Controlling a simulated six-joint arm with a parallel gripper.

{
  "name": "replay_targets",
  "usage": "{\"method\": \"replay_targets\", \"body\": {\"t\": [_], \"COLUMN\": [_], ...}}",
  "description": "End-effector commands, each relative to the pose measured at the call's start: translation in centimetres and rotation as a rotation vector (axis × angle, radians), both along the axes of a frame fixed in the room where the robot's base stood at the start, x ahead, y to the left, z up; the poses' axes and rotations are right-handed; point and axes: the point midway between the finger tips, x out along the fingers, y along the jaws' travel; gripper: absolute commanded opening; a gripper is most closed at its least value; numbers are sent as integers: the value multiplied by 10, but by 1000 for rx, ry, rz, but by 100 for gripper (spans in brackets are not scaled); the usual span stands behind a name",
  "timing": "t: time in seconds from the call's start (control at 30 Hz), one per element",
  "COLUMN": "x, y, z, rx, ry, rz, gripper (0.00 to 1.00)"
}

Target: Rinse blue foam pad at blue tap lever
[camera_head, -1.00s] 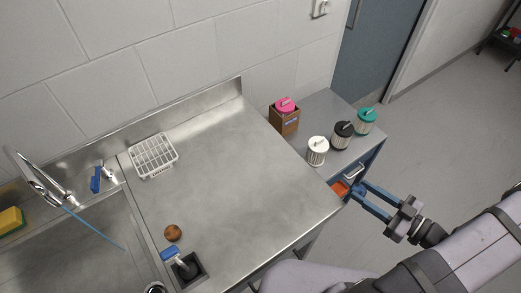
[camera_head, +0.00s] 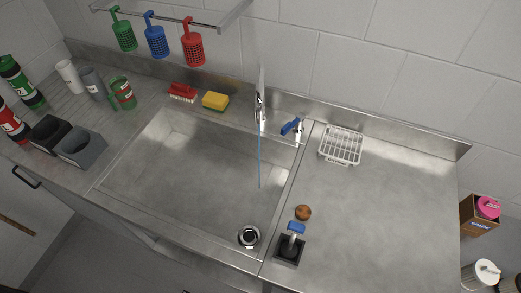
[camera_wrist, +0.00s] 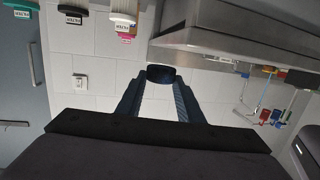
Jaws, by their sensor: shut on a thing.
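My gripper (camera_wrist: 160,82) shows only in the wrist view. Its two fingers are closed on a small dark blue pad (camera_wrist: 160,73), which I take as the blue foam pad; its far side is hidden. In the head view the blue tap lever (camera_head: 290,127) stands at the back of the sink, right of the metal tap (camera_head: 260,112). A thin blue stream (camera_head: 259,160) runs down from the tap into the sink (camera_head: 190,180). The gripper and pad are away from the sink, outside the head view.
A white wire rack (camera_head: 342,146), brown round thing (camera_head: 303,212) and blue-handled brush (camera_head: 296,228) in a black holder are on the right-hand worktop. A metal bench edge (camera_wrist: 200,38) is near my gripper.

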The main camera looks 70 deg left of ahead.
Motion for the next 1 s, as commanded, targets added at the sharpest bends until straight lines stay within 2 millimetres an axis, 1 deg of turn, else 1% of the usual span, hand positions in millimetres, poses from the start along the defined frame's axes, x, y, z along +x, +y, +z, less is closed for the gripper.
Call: {"method": "replay_targets", "body": {"t": [0.47,1.0], "x": [0,-8], "y": [-2,-37], "z": [2,31], "rx": [-1,-2], "ry": [-1,-1], "rz": [-1,-2], "gripper": [13,13]}}
